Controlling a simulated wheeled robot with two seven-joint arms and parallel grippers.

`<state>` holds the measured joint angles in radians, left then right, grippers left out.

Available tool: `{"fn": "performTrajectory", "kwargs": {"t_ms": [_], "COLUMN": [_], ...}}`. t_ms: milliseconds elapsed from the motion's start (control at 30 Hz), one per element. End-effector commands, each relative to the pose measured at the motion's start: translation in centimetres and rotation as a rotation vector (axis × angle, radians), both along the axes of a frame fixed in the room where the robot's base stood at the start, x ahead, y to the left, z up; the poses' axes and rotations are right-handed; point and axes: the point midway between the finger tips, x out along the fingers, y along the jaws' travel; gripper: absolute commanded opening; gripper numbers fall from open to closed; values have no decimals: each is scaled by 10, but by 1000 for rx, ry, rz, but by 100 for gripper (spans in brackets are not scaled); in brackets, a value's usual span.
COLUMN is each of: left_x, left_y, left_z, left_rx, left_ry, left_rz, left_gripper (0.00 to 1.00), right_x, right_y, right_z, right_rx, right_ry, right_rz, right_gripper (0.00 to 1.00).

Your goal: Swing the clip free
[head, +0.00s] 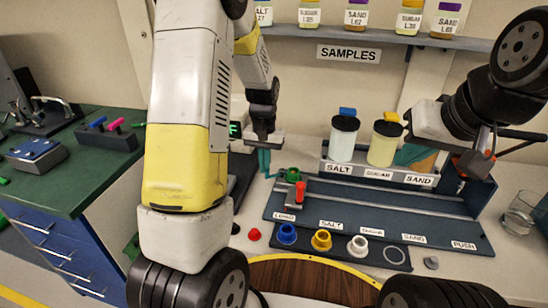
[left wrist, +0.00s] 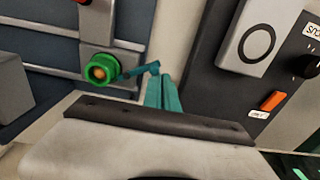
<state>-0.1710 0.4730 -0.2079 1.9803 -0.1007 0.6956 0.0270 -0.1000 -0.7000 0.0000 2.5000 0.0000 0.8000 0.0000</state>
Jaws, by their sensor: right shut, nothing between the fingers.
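A teal clip (left wrist: 140,71) reaches from a green ring with an orange centre (left wrist: 101,69) toward my left fingertips in the left wrist view. The green ring shows in the head view (head: 293,174) on the left end of the rail fixture, beside a red upright piece (head: 300,191). My left gripper (left wrist: 163,80) points down at the clip's free end, its teal fingers close together; whether they touch the clip is unclear. In the head view the left gripper (head: 264,162) is just left of the green ring. My right gripper (head: 408,155) is shut and empty by the sample jars.
The salt jar (head: 342,140) and sugar jar (head: 382,144) stand on a rack behind the rail plate (head: 345,206). Blue, yellow and white cups stand in front. A dark instrument box (left wrist: 235,85) is close right of my left fingers. A glass (head: 519,212) stands at far right.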

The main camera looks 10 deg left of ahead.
Motion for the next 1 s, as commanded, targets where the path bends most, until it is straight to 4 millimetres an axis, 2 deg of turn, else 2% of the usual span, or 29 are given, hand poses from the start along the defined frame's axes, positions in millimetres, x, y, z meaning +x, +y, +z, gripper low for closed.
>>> {"fn": "performTrajectory", "kwargs": {"t_ms": [333,667,1000], "left_x": [-3,-15,-15], "left_y": [4,1,-1], "left_z": [-1,-1,-1], "left_rx": [3,3,2], "left_ry": [5,6,3], "left_rz": [7,7,4], "left_gripper": [0,0,0], "right_x": [0,0,0], "right_y": [0,0,0], "right_z": [0,0,0], "right_rx": [0,0,0], "right_ry": [0,0,0], "right_rz": [0,0,0], "right_gripper": [0,0,0]}}
